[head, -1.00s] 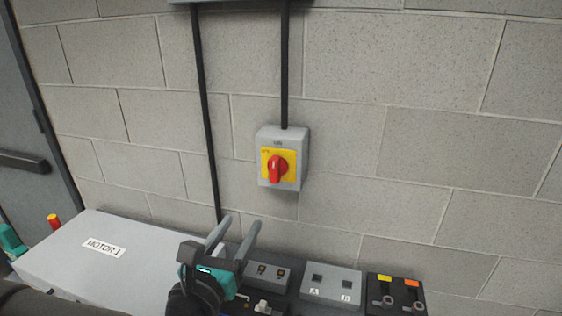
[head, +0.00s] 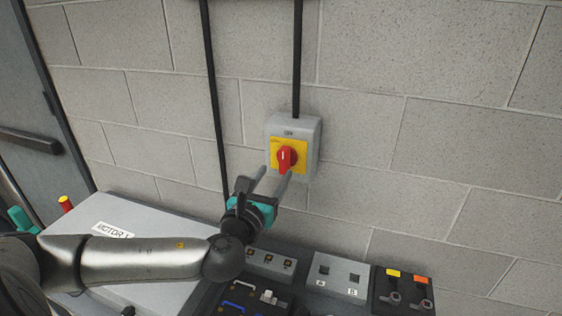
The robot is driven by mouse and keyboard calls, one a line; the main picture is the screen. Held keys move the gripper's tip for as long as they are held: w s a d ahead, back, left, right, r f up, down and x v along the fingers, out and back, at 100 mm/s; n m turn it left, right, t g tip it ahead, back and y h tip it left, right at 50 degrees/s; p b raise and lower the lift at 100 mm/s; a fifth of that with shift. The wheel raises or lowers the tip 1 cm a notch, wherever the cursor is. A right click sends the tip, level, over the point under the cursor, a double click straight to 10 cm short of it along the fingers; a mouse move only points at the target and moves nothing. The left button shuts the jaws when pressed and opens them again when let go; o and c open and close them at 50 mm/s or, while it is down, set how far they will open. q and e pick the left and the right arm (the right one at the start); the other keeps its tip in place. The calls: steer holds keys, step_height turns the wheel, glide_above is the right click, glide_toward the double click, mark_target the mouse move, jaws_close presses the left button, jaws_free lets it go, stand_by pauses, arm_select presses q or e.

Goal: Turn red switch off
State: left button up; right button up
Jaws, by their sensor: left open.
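The red switch (head: 287,159) is a red rotary knob on a yellow plate (head: 275,146), set in a grey box (head: 312,140) on the block wall. Its handle stands close to upright. My left gripper (head: 274,177) is open, with its two grey fingers pointing up at the knob from below. In the picture the right fingertip overlaps the lower edge of the yellow plate. I cannot tell whether it touches the knob. Nothing is between the fingers that I can make out. My right gripper is not in view.
Below the switch is a dark panel with a grey two-slot box (head: 337,276) marked A and B and a lever block (head: 402,291). A grey motor housing (head: 150,225) is at left. Black conduits (head: 297,60) run up the wall. A door (head: 25,110) is at far left.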

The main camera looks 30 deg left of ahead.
mark_target(283, 162)
arm_select(q)
steer(key=shift+x, duration=2.75)
jaws_close()
